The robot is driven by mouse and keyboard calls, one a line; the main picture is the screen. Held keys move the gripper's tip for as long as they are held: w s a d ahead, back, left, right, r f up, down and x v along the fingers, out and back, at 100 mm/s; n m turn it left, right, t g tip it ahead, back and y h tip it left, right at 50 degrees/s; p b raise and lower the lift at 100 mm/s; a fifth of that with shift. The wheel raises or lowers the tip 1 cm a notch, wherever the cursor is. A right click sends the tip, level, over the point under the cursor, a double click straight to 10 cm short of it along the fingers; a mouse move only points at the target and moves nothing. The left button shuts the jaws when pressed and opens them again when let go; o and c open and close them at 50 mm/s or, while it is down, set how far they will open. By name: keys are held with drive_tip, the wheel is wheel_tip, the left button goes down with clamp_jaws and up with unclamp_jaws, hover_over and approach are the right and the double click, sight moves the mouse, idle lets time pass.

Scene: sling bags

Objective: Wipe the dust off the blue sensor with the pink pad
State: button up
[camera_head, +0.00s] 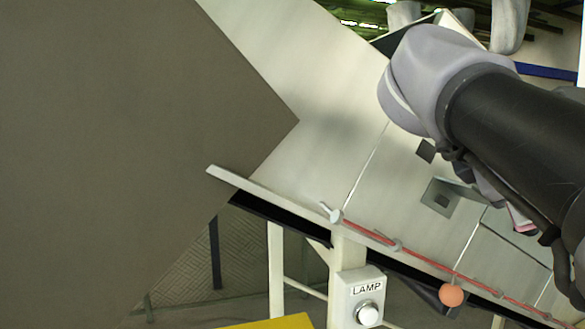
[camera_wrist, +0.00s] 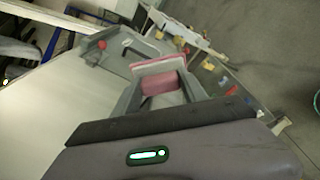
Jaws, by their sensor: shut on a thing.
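In the wrist view my gripper (camera_wrist: 160,66) is shut on the pink pad (camera_wrist: 159,85), which sits between the two grey fingers with a paler pink and white layer at its far side. In the head view my dark arm covers most of the gripper, and only a small pink edge (camera_head: 523,226) shows below it. I cannot make out a blue sensor or its dust in either view. A grey square plate with a dark centre (camera_head: 441,200) lies on the light panel, left of my arm.
A large brown-grey board (camera_head: 120,110) fills the left of the head view. A red cord (camera_head: 370,233) runs along the light panel's (camera_head: 330,110) lower edge, with an orange ball (camera_head: 451,295) hanging near it. Small coloured items (camera_wrist: 208,66) lie beyond the gripper.

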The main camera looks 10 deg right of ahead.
drive_tip(key=shift+w+d+r+p, duration=0.1)
drive_tip(key=shift+w+r+p, duration=0.35)
drive_tip(key=shift+w+p, duration=0.25)
drive_tip(key=shift+w+r+p, duration=0.45)
drive_tip(key=shift+w+p, duration=0.15)
drive_tip(key=shift+p, duration=0.05)
drive_tip(key=w+a+r+p, duration=0.1)
drive_tip(key=a+r+p, duration=0.2)
drive_tip(key=a+r, duration=0.1)
drive_tip(key=shift+a, duration=0.3)
drive_tip(key=shift+w, duration=0.1)
drive_tip(key=v, duration=0.3)
